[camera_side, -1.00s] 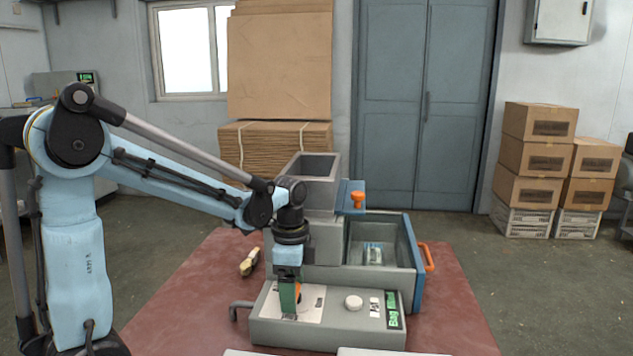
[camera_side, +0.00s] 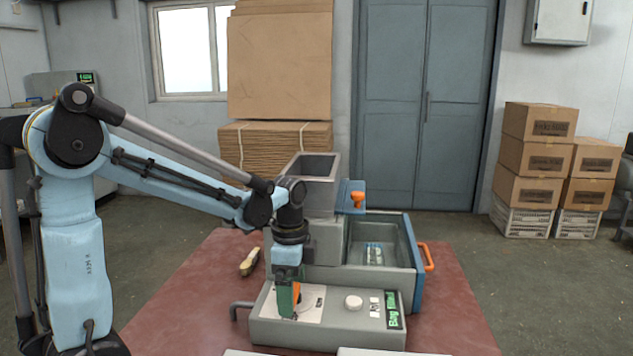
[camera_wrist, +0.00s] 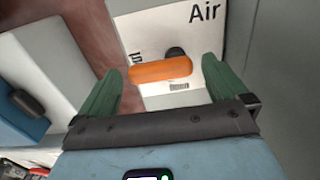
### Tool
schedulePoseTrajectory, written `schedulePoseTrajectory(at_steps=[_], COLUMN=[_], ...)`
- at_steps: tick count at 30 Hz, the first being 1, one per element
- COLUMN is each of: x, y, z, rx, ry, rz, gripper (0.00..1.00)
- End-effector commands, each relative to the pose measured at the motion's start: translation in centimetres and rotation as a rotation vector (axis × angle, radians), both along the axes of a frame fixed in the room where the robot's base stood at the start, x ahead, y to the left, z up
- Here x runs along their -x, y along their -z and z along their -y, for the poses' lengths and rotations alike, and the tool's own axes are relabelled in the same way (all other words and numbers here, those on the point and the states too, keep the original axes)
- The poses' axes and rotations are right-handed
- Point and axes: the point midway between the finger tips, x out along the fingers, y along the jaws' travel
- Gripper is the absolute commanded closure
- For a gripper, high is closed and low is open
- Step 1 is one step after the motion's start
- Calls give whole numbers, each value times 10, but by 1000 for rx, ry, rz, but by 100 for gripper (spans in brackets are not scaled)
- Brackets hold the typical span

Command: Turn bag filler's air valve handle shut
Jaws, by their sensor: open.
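The air valve handle is an orange bar on a white plate marked "Air". In the wrist view the handle (camera_wrist: 160,70) lies crosswise between my fingers, with a dark round knob behind it. In the side view the handle (camera_side: 297,291) shows beside the green fingers, low over the bag filler (camera_side: 330,330), a grey box with a green label. My gripper (camera_wrist: 163,68) is open, with one green finger near each end of the handle and gaps visible. In the side view my gripper (camera_side: 287,308) points down at the plate and partly hides the handle.
A white round button (camera_side: 354,302) sits right of the plate. A bent grey pipe (camera_side: 238,307) sticks out at the left. Behind stands a grey press with an open drawer (camera_side: 415,260) and orange pull. A wooden-handled item (camera_side: 249,262) lies on the red table (camera_side: 455,310).

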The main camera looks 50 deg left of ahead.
Motion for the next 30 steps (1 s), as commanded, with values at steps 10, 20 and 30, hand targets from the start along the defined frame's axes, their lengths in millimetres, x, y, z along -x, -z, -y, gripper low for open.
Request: schedulePoseTrajectory(at_steps=[10,20,30], x=[0,0,0], y=[-34,-86,-118], z=[0,0,0], rx=[0,0,0], ry=[-1,0,1], rz=[0,0,0], gripper=[0,0,0])
